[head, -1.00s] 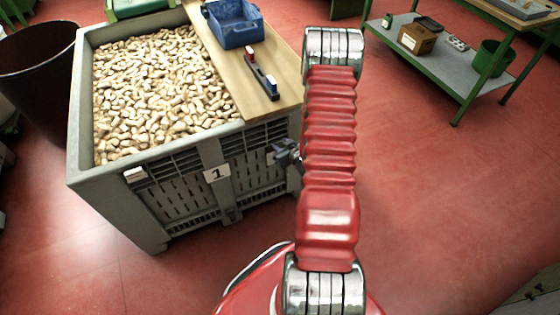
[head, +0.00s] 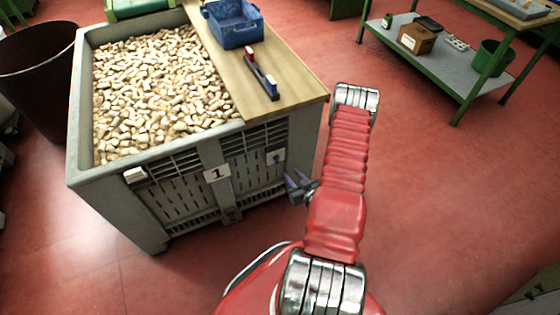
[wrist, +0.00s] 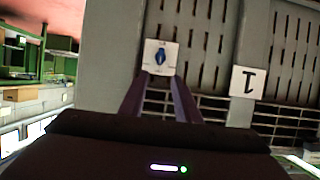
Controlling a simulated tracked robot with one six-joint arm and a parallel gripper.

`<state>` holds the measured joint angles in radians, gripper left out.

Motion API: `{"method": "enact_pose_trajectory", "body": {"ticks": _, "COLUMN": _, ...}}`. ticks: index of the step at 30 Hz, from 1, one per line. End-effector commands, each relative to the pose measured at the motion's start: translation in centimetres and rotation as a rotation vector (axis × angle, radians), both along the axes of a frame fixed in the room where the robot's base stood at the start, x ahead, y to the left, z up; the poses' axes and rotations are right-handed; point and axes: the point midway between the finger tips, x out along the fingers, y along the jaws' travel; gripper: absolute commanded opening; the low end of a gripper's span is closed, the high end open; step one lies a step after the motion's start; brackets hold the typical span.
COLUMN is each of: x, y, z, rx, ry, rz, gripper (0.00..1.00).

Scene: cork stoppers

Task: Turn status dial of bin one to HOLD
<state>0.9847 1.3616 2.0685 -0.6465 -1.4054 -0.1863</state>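The status dial is a blue knob (head: 277,158) on a small white plate at the right end of the front wall of bin one (head: 190,150). In the wrist view the blue knob (wrist: 161,53) stands about upright on its plate (wrist: 151,68); its markings are too small to read. The number 1 label (head: 216,174) is left of the dial, and the label shows upside down in the wrist view (wrist: 246,82). My gripper (head: 292,177) is open and empty, apart from the dial, with its fingertips (wrist: 160,78) on either side of the dial's line in the wrist view.
The bin is full of cork stoppers (head: 150,95). A wooden board (head: 230,60) across it bears a blue tray (head: 235,30) and a red, white and blue item (head: 262,76). A white block (head: 135,174) sits at the front left. Open red floor (head: 440,190) lies to the right.

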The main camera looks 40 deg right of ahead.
Motion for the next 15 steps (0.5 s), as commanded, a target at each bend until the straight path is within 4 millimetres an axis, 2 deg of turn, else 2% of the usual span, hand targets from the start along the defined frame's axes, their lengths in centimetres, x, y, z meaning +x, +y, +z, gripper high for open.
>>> {"method": "enact_pose_trajectory", "body": {"ticks": 8, "x": 1.0, "y": -0.2, "z": -0.4, "rx": -0.002, "ry": 0.000, "rz": 0.003, "gripper": 0.30}}
{"method": "enact_pose_trajectory", "body": {"ticks": 15, "x": 3.9, "y": -1.0, "z": -1.6, "rx": -0.003, "ry": 0.000, "rz": 0.004, "gripper": 0.30}}
